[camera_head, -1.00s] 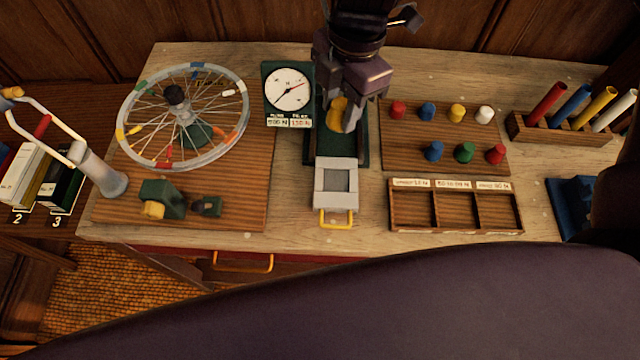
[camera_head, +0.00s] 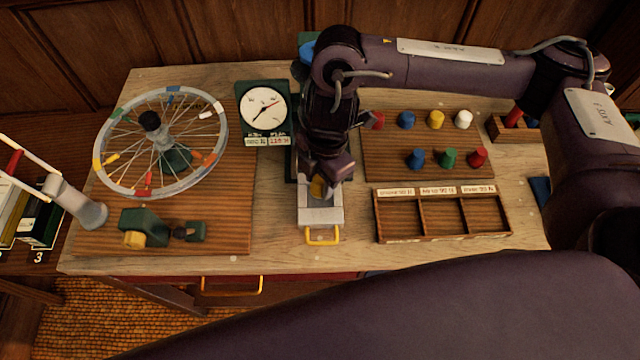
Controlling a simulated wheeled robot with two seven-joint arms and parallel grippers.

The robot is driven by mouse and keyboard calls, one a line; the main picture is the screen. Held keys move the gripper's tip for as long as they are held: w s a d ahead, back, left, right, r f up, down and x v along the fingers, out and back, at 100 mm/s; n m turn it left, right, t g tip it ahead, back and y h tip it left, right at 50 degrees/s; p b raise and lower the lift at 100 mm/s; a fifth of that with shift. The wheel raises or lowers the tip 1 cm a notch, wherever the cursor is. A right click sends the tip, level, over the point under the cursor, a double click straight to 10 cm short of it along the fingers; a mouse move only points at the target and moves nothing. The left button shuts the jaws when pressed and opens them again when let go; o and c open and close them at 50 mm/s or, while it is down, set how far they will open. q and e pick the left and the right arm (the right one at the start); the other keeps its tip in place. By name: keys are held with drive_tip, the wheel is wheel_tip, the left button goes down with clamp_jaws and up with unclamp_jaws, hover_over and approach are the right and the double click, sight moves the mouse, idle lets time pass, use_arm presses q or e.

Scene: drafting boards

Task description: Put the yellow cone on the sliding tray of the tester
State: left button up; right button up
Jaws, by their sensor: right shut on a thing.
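My right gripper (camera_head: 325,188) is shut on the yellow cone (camera_head: 317,187). Only part of the cone shows beneath the jaws. It is over the back part of the sliding tray (camera_head: 321,216), a grey tray with a yellow handle (camera_head: 322,236). I cannot tell whether the cone touches the tray. The tester has a green body with a round white dial (camera_head: 265,107); my right arm hides much of it. My left gripper is not in view.
A spoked wheel (camera_head: 212,108) lies on a brown board at left. A board (camera_head: 385,154) with several coloured pegs and an empty three-part sorting box (camera_head: 447,231) stand at right. A green clamp-like device (camera_head: 146,228) is at front left. Bare tabletop lies between the tray and sorting box.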

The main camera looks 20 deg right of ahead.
drive_tip(key=shift+f, duration=1.25)
drive_tip(key=shift+f, duration=0.2)
drive_tip(key=o, duration=1)
drive_tip(key=shift+r, duration=0.5)
drive_tip(key=r, duration=0.3)
drive_tip(key=d+r, duration=0.1)
drive_tip(key=r, duration=0.7)
drive_tip(key=shift+w+d+r, duration=0.15)
drive_tip(key=shift+w+r, duration=0.05)
drive_tip(key=shift+w, duration=0.05)
drive_tip(key=shift+s+f, duration=0.1)
